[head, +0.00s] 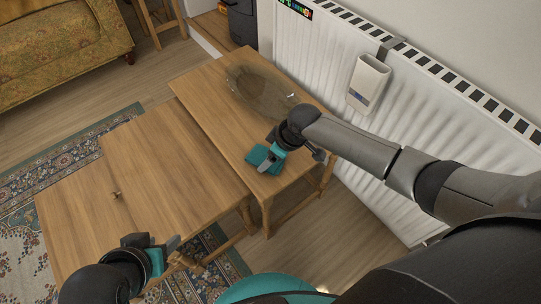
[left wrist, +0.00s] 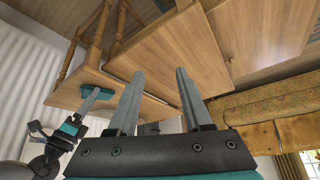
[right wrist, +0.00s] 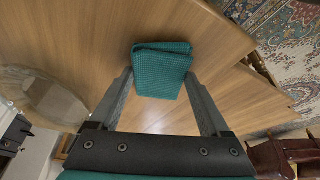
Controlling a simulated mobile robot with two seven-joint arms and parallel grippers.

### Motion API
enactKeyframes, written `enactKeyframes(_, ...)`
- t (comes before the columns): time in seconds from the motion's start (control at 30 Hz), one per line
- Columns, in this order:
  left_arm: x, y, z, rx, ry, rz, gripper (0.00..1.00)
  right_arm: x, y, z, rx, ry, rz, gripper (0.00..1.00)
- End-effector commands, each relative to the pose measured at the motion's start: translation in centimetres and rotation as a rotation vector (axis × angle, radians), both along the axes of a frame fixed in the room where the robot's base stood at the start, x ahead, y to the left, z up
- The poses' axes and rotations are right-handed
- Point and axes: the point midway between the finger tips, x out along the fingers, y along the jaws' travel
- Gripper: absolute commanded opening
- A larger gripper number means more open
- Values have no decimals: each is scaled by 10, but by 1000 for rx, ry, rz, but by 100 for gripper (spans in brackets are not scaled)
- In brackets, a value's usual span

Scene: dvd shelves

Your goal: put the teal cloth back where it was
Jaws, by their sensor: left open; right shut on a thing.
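The teal cloth (head: 257,154) is a small folded, textured square at the right part of the narrow wooden table (head: 207,88). My right gripper (head: 268,163) is shut on it, with the cloth (right wrist: 161,72) between the fingertips in the right wrist view. I cannot tell whether the cloth touches the tabletop or is just above it. It also shows in the left wrist view (left wrist: 98,91). My left gripper (head: 174,252) is open and empty near the front edge of the wider wooden table (head: 165,150); its spread fingers show in the left wrist view (left wrist: 157,100).
A small dark item (head: 117,195) lies on the wider table, which is otherwise clear. A white radiator (head: 330,60) with a hanging white holder (head: 368,84) runs behind.

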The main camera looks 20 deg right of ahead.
Motion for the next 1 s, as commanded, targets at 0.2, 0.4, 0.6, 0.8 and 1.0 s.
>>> enactKeyframes(0.2,2,-2,-1,-4,-11,-3,50,0,0,-2,0,0,0,87)
enactKeyframes(0.4,2,-2,-1,-4,-10,-3,50,0,0,-2,0,0,0,100)
enactKeyframes(0.6,1,-1,-1,-3,-6,-1,50,0,0,-1,1,-1,0,100)
enactKeyframes(0.8,-5,6,-9,21,65,11,50,-4,-4,17,1,-1,0,100)
enactKeyframes(1.0,-12,12,-33,44,154,22,50,-12,-10,41,0,0,0,100)
